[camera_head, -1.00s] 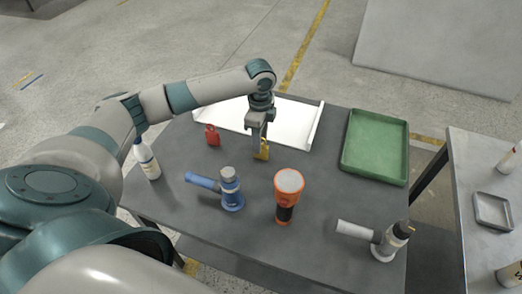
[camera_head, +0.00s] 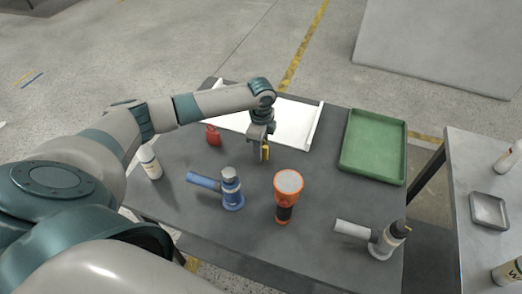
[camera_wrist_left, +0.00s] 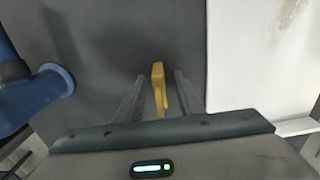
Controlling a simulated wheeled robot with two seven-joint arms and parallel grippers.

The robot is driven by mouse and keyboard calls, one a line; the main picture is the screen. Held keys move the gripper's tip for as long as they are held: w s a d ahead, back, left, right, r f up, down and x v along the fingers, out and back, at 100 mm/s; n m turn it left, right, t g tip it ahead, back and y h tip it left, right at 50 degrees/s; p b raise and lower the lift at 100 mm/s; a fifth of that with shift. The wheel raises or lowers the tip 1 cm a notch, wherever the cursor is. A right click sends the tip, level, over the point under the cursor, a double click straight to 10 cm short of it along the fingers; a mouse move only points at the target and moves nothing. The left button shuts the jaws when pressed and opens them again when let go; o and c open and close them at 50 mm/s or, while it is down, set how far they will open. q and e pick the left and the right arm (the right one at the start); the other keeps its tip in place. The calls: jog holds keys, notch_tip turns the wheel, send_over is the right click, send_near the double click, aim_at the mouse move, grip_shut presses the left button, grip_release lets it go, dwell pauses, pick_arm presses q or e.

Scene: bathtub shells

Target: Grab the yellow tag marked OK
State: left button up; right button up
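The yellow tag (camera_head: 265,153) stands on the dark table, partly hidden by my left gripper (camera_head: 263,148). In the left wrist view the tag (camera_wrist_left: 158,88) shows edge-on between the two fingers of that gripper (camera_wrist_left: 159,95). A narrow gap shows on each side of the tag, so the fingers are open around it and not closed on it. The OK marking cannot be read in these views. A red tag (camera_head: 213,136) stands to the left of the gripper. My right gripper is not in view.
A white tray (camera_head: 290,125) lies behind the gripper. A blue tool (camera_head: 231,190), an orange flashlight (camera_head: 286,196) and a grey tool (camera_head: 378,240) stand in front. A white bottle (camera_head: 150,162) is at left, a green tray (camera_head: 374,147) at right.

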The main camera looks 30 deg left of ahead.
pick_arm(q)
grip_shut()
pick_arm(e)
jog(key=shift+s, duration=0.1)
pick_arm(q)
jog(key=shift+r, duration=0.1)
jog(key=shift+r, duration=0.45)
jog(key=r, duration=0.1)
jog(key=r+b, duration=0.1)
jog(key=r, duration=0.1)
jog(key=shift+w+d+r+b, duration=0.1)
jog(key=shift+w+d+b, duration=0.2)
jog(key=shift+b, duration=0.05)
jog(key=w+d+r+b, duration=0.3)
jog(key=w+d+r, duration=0.3)
jog(key=w+d, duration=0.1)
jog(key=shift+w+d+r, duration=0.2)
jog(key=shift+w+r, duration=0.2)
jog(key=shift+w, duration=0.15)
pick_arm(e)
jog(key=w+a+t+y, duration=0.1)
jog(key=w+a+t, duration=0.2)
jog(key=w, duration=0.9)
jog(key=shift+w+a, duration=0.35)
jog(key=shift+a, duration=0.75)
